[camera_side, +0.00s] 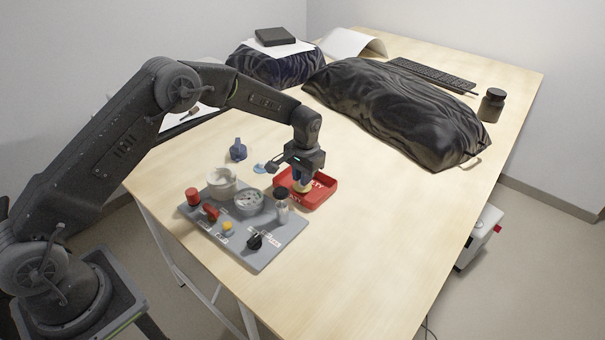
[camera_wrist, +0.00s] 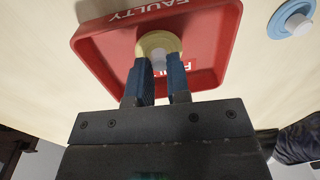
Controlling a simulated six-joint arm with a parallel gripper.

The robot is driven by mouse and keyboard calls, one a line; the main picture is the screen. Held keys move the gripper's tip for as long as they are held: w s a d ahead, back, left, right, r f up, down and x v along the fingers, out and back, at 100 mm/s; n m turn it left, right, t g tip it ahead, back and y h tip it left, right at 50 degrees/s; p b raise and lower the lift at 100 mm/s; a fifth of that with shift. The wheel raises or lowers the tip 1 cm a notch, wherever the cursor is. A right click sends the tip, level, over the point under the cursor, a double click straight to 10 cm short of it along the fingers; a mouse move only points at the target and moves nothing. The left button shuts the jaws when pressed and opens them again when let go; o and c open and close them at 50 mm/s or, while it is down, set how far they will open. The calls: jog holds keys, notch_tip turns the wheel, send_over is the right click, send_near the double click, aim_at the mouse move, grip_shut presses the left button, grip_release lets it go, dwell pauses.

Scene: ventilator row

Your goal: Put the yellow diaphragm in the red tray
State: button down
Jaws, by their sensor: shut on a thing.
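The yellow diaphragm (camera_wrist: 158,43) is a pale yellow ring with a whitish middle, held between the blue fingertips of my gripper (camera_wrist: 160,70) in the wrist view. The red tray (camera_wrist: 222,30) lies behind it, with white "FAULTY" lettering on its rim and a second label partly hidden by the fingers. In the side view my gripper (camera_side: 303,180) points down over the red tray (camera_side: 325,197), and the diaphragm (camera_side: 302,190) shows small and yellow at its tips. I cannot tell whether the diaphragm touches the tray floor.
A grey board (camera_side: 270,255) with several parts stands close in front of the tray. A blue part (camera_side: 238,150) and a light blue disc (camera_side: 260,168), also in the wrist view (camera_wrist: 292,18), lie nearby. A black-covered bulk (camera_side: 395,110) lies behind. The table to the right is clear.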

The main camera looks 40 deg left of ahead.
aim_at(305, 188)
jog(key=c, duration=1.1)
grip_release()
jog(key=s+r+t, duration=0.1)
jog(key=s+r, duration=0.2)
jog(key=r, duration=0.8)
jog(key=s+r, duration=0.4)
jog(key=r, duration=0.8)
jog(key=s+r+t, duration=0.2)
jog(key=s+r, duration=0.4)
jog(key=s, duration=0.4)
jog(key=s+f+t+h, duration=0.1)
jog(key=s+f+t, duration=0.1)
jog(key=s, duration=1.6)
jog(key=shift+d+f+t, duration=0.3)
jog(key=shift+d, duration=0.1)
jog(key=shift+s, duration=0.1)
